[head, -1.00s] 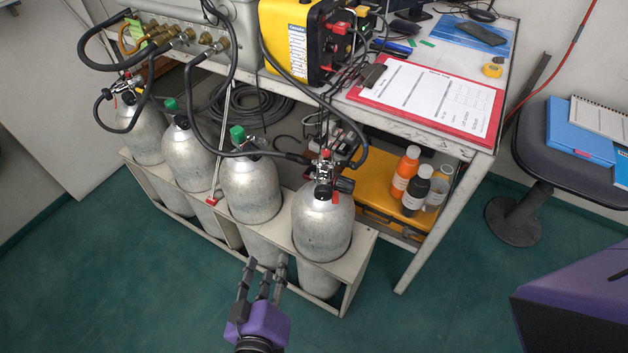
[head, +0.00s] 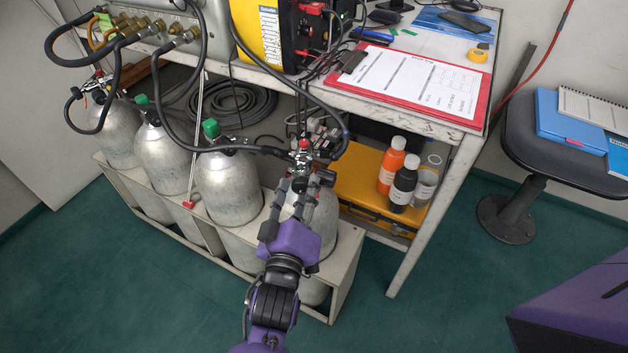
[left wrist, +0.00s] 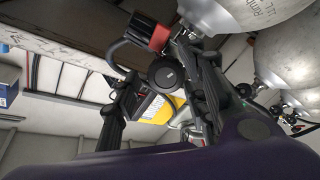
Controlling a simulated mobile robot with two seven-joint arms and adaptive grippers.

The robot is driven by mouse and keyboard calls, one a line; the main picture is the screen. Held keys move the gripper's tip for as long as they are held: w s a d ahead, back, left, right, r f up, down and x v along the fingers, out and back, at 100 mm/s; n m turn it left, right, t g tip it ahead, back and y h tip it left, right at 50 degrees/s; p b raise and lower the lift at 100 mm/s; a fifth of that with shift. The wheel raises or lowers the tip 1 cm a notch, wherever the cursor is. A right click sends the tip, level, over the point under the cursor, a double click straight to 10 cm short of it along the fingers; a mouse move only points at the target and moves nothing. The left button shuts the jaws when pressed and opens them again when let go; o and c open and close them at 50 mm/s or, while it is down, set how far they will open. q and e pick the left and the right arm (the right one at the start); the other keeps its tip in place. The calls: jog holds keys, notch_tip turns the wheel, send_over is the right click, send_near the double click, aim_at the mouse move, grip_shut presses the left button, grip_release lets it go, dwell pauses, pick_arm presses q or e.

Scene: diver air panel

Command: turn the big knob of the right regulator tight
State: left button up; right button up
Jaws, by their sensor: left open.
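The right regulator (head: 302,157) sits on the valve of the rightmost grey cylinder (head: 322,222), with a red part on top. My left gripper (head: 306,181) is open in front of it, and its fingers hide part of the regulator and the cylinder's neck. In the left wrist view the big round black knob (left wrist: 167,73) faces the camera between the spread fingers (left wrist: 160,92). I cannot tell whether a finger touches the big knob. My right gripper is not in view.
Other cylinders (head: 228,190) stand in the rack (head: 343,272) to the left. Black hoses (head: 328,97) run from the regulators up toward the bench. A shelf with bottles (head: 404,184) and a yellow case (head: 355,177) is close on the right. The green floor in front is clear.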

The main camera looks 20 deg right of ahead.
pick_arm(q)
jog(key=c, duration=1)
jog(key=shift+d+r+m+p, duration=0.15)
jog(key=shift+r+m+p, duration=0.1)
jog(key=shift+m+p, duration=0.9)
jog(key=m+p, duration=0.3)
jog(key=shift+d+y, duration=0.1)
jog(key=shift+y, duration=0.2)
jog(key=shift+m+p, duration=0.45)
jog(key=shift+p, duration=0.15)
jog(key=shift+d+m+p, duration=0.1)
jog(key=shift+m+p, duration=0.4)
jog(key=shift+m, duration=0.3)
jog(key=shift+f+m+y+p, duration=0.3)
jog(key=shift+m+p, duration=0.2)
jog(key=shift+m, duration=0.6)
grip_shut()
jog(key=shift+s+f+m+p, duration=0.1)
jog(key=shift+m+p, duration=0.05)
jog(key=shift+m, duration=0.5)
jog(key=shift+f+m+p, duration=0.1)
jog(key=shift+m+p, duration=0.05)
jog(key=shift+m, duration=0.5)
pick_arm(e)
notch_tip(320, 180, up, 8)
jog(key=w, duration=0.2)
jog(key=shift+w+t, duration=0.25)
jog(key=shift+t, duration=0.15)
